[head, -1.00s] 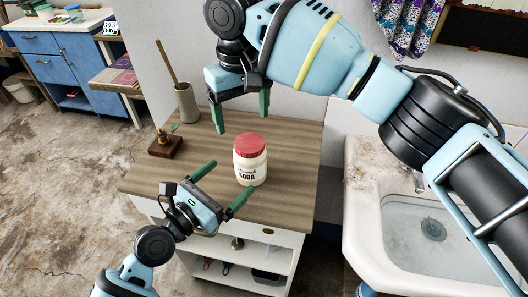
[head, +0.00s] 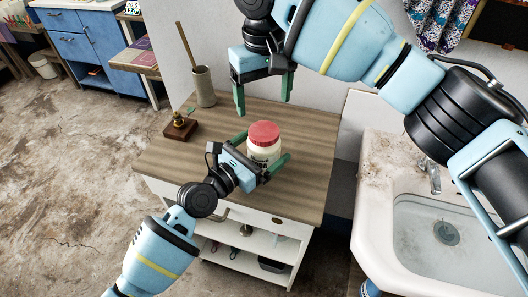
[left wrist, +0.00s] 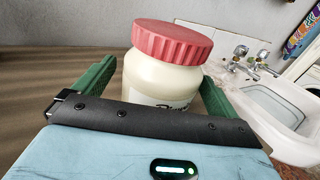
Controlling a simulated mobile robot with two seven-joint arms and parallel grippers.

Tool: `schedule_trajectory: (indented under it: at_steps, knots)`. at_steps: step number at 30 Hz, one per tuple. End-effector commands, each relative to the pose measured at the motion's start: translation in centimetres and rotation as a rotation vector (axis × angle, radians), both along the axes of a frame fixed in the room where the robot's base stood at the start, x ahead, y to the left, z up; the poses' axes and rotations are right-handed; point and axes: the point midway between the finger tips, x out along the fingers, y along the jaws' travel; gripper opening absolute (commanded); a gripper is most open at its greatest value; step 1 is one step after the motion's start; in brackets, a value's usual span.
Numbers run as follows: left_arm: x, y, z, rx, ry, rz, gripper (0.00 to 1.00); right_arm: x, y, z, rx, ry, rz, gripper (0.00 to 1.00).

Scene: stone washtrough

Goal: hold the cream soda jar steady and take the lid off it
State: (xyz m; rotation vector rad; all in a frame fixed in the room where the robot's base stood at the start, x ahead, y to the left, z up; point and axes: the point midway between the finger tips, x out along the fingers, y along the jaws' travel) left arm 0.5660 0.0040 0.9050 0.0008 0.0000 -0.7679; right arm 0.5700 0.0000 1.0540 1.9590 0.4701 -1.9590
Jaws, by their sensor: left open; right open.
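The cream soda jar (head: 262,152) stands upright on the wooden cabinet top, with its red ribbed lid (head: 264,133) on. My left gripper (head: 262,149) is open, with one green finger on each side of the jar body, below the lid; I cannot tell whether either touches. In the left wrist view the jar (left wrist: 160,82) and its lid (left wrist: 172,43) rise between the two fingers, and the lower label is hidden by the gripper. My right gripper (head: 264,103) is open and empty, fingers pointing down, above and behind the jar.
A small brass-topped wooden block (head: 180,125) and a beige holder with a stick (head: 204,88) stand at the cabinet's back left. A white washtrough (head: 377,215) with a tap is at the right. The cabinet top (head: 310,135) is clear right of the jar.

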Motion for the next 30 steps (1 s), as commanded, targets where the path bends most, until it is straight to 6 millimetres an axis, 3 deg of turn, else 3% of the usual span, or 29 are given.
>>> schedule_trajectory:
  at_steps: [13,30]
  knots:
    - [0.8,-0.79,0.02,0.0,0.0,0.0,0.97,0.0,0.01,-0.01,0.0,0.0,0.0,0.79]
    - [0.78,-0.75,0.01,0.0,0.0,0.0,0.24,0.02,0.01,0.0,0.0,-0.001,-0.001,0.79]
